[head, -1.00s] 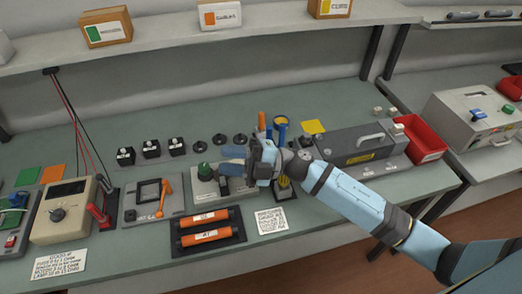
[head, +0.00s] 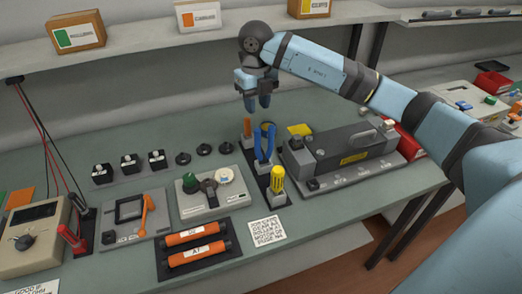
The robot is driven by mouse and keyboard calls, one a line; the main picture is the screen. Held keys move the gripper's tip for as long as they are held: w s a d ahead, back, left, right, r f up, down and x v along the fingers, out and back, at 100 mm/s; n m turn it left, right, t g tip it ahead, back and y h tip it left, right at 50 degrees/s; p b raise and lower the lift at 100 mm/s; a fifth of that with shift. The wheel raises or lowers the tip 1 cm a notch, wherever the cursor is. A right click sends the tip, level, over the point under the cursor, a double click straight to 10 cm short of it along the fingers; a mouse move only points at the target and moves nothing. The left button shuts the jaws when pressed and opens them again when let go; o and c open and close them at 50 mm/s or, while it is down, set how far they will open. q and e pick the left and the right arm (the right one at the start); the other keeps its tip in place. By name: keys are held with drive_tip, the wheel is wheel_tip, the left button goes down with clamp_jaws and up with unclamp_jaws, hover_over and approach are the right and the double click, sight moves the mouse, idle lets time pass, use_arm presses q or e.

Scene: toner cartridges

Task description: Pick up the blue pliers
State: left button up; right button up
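The blue pliers (head: 264,144) stand upright in a narrow black tool rack (head: 258,170), their two blue handles pointing up. An orange-handled tool (head: 247,127) stands behind them at the left, and a yellow-handled screwdriver (head: 277,180) stands in front in the same rack. My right gripper (head: 258,106) hangs above the pliers with its fingers pointing down. Its two fingertips look apart, with nothing between them. It appears clear of the handles. My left gripper is not in view.
A large grey machine (head: 340,150) stands close to the right of the rack. A panel with green and white knobs (head: 212,190) lies to the left. Orange cartridges (head: 195,245) lie in front. The shelf (head: 130,50) with boxes runs behind the arm.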

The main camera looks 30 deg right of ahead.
sight(258, 148)
wheel_tip(258, 148, down, 12)
drive_tip(key=shift+r+p, duration=0.2)
drive_tip(key=shift+p, duration=0.25)
clamp_jaws()
